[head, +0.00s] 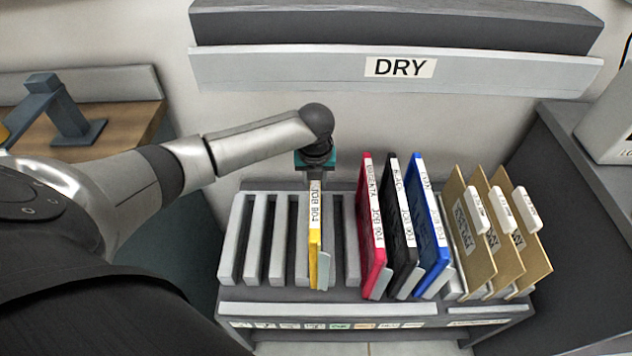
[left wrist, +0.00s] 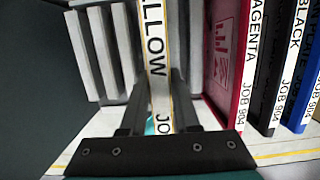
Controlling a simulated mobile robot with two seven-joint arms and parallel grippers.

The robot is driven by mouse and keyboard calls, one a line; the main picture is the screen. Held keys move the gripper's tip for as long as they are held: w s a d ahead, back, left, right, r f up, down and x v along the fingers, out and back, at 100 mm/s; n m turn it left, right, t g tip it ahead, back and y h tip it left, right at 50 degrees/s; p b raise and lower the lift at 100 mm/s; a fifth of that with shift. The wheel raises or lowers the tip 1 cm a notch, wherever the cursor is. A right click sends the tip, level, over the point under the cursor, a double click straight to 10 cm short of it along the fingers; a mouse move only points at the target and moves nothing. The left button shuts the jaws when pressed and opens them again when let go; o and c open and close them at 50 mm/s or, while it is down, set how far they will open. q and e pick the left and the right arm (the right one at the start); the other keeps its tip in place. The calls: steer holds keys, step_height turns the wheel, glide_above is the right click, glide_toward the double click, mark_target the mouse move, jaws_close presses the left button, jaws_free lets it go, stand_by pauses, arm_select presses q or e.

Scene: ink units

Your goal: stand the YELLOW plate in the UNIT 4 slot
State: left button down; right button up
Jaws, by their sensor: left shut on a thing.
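The yellow plate (head: 314,240) stands upright among the grey dividers of the rack, with its white label edge facing up. In the left wrist view the plate (left wrist: 156,60) shows part of the word YELLOW on its label. My left gripper (head: 315,172) is shut on the plate at its far upper end; its two fingers (left wrist: 157,105) lie on either side of the plate in the left wrist view. The rack (head: 370,309) has slot labels along its front that are too small to read, so I cannot tell which slot is UNIT 4. The plate's lower edge is hidden. My right gripper is not in view.
Magenta (head: 371,225), black (head: 402,225) and blue (head: 431,225) plates lean in the rack to the right, then several tan folders (head: 467,235). Empty slots lie left of the yellow plate. A shelf marked DRY (head: 400,68) hangs above the rack.

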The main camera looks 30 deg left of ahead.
arm_select(q)
steer(key=s+b+x, duration=0.1)
steer(key=b+x, duration=0.2)
steer(key=x, duration=0.4)
steer(key=shift+d+f+b, duration=0.2)
steer(key=shift+d+b, duration=0.2)
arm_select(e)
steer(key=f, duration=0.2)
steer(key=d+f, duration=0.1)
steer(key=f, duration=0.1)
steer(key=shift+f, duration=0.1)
arm_select(q)
steer(key=shift+f, duration=0.35)
steer(key=c, duration=0.6)
jaws_free()
steer(key=shift+s, duration=0.1)
steer(key=shift+o, duration=0.2)
steer(key=p+v, duration=0.5)
steer(key=v, duration=1)
steer(key=shift+r, duration=0.15)
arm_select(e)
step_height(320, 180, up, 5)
